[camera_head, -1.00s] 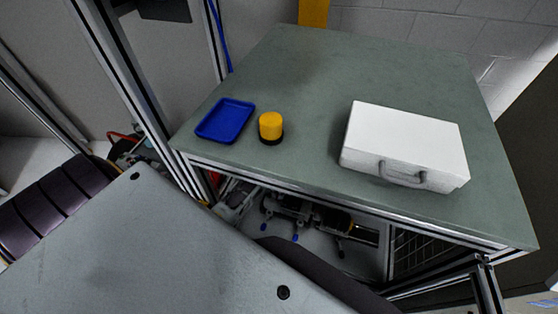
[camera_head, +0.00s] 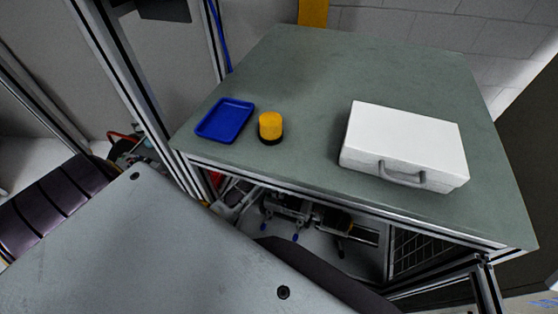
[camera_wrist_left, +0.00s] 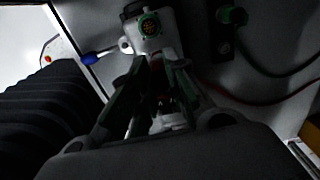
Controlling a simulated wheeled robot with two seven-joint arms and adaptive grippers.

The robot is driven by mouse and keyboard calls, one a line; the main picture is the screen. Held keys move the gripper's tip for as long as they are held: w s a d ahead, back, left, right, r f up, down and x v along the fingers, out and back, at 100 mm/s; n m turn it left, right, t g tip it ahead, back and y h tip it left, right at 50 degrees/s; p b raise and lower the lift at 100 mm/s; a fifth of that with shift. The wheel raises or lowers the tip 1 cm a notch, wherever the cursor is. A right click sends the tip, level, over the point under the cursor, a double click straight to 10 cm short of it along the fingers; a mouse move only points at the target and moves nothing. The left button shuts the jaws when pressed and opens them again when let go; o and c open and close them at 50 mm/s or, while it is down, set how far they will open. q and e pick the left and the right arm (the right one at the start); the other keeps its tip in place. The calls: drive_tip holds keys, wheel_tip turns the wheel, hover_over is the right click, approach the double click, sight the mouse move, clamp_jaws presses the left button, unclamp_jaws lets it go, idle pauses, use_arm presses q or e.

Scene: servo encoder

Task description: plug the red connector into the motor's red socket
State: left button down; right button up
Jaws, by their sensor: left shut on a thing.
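In the left wrist view a pale motor housing (camera_wrist_left: 166,42) stands at the top centre. A round socket (camera_wrist_left: 149,25) with a green rim and orange-red pins faces the camera. My left gripper (camera_wrist_left: 155,66) is just below it, its dark fingers closed around a small part that they mostly hide. A little red shows by the fingers, consistent with the red connector. Whether this part touches the housing cannot be told. In the head view my left gripper is hard to make out in the dark space under the table. My right gripper is not in view.
A green connector (camera_wrist_left: 232,16) with dark cables is right of the housing. A blue-tipped part (camera_wrist_left: 90,58) is to its left. On the table (camera_head: 300,70) are a blue tray (camera_head: 226,120), a yellow-and-black cylinder (camera_head: 271,128) and a white case (camera_head: 404,142).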

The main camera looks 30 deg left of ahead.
use_arm(q)
drive_tip(key=shift+f, duration=0.5)
idle(1.0)
drive_tip(key=c, duration=1.3)
unclamp_jaws()
drive_tip(key=shift+r, duration=0.1)
drive_tip(key=shift+r, duration=5.9)
drive_tip(key=shift+s, duration=0.15)
